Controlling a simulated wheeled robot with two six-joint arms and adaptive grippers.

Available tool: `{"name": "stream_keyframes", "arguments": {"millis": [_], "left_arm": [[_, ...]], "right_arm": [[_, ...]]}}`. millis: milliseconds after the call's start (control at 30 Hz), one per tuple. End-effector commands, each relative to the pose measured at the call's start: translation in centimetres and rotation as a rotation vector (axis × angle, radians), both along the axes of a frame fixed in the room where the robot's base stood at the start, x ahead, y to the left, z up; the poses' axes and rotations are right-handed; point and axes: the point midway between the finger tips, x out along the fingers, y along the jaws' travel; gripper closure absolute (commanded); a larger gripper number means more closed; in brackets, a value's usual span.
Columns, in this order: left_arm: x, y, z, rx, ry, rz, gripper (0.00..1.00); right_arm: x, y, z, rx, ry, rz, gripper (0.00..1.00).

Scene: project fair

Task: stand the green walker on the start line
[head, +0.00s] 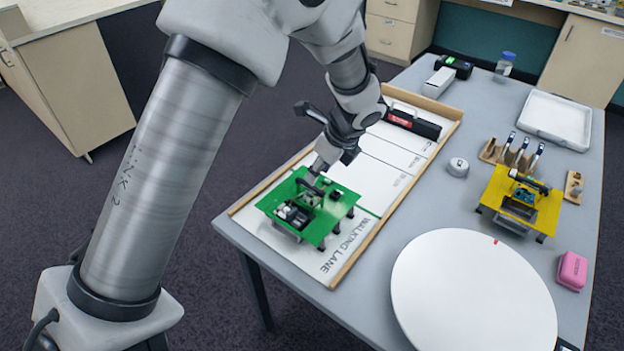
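The green walker (335,196), a flat green plate with a dark mechanism and short legs, is upright over the near part of the white walking lane (375,178). A thin green line (367,211) crosses the lane by the walker's right side; the walker hides the rest of it. My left gripper (314,176) reaches down to the dark handle on top of the walker. Its fingertips overlap the handle, and I cannot tell how tightly they close. I cannot tell whether the walker's feet touch the lane. My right gripper is not in view.
Wooden rails (388,222) edge the lane; a black box with a red label (412,123) stands at its far end. To the right are a white round disc (470,290), a yellow walker (517,199), a tool holder (510,154), a white tray (556,119) and a pink block (572,270).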

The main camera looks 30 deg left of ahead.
Motion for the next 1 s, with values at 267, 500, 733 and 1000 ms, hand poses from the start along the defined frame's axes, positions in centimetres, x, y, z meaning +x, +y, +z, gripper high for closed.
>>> {"name": "stream_keyframes", "arguments": {"millis": [267,500,733,1000], "left_arm": [[-0.1,-1.8,4.5,0.000,-0.002,0.000,0.61],[-0.1,-1.9,4.6,-0.001,0.000,-0.001,0.61],[-0.1,-1.9,4.6,-0.001,0.000,0.000,0.61],[-0.1,-1.9,4.6,-0.001,0.000,0.000,0.61]], "right_arm": [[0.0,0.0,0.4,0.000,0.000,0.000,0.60],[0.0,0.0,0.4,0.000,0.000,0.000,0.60],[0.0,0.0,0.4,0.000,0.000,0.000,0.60],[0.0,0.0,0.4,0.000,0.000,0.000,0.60]]}}
